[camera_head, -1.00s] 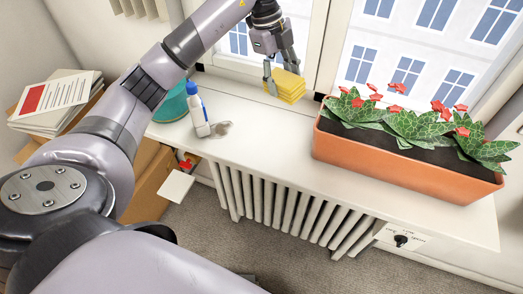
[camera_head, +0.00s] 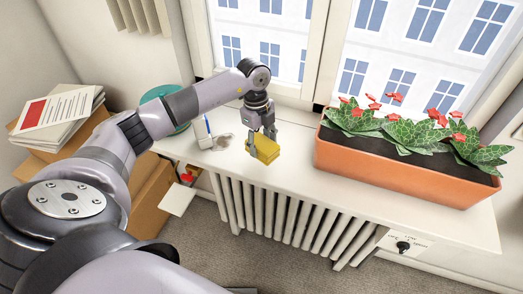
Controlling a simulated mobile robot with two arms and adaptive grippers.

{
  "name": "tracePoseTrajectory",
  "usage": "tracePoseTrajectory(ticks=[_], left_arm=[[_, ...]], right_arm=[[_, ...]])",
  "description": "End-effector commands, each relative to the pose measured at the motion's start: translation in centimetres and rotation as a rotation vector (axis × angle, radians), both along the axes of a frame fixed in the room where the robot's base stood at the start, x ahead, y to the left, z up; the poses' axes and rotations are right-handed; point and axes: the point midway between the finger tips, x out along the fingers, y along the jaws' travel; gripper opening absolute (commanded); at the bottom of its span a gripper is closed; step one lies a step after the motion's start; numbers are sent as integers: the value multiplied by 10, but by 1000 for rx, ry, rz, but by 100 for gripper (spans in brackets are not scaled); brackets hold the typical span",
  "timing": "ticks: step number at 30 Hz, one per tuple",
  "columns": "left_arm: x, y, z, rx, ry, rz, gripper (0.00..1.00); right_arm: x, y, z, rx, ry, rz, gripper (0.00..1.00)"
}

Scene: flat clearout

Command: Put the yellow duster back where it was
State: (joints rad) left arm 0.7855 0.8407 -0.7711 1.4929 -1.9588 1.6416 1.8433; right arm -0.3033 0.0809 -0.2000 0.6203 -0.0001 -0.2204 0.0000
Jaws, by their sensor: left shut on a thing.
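The yellow duster (camera_head: 265,148) is a folded yellow cloth in the middle of the head view. My left gripper (camera_head: 264,152) points down and is shut on it. The duster is over the white windowsill (camera_head: 300,145), left of the planter. I cannot tell whether its underside touches the sill. My right gripper is not in view.
An orange planter (camera_head: 400,176) with red-flowered plants fills the sill's right part. A white-and-blue bottle (camera_head: 204,139) and a grey patch (camera_head: 223,141) lie left of the duster, partly near my arm. A teal round thing (camera_head: 157,96) is behind my arm. Papers (camera_head: 58,113) top boxes at left.

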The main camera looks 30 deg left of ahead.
Motion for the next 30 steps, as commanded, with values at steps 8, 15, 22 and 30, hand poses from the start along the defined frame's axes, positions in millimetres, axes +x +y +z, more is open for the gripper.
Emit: tracePoseTrajectory(ticks=[8, 15, 22, 30], left_arm=[[-1, 0, -27, 0, 4, 2, 27], [0, 0, -47, 0, -2, 0, 27], [0, 0, -47, 1, -1, 0, 57], [0, 0, -46, 1, -1, 1, 69]], right_arm=[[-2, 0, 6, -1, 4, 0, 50], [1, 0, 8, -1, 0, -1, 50], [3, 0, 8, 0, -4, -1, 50], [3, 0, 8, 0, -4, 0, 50]])
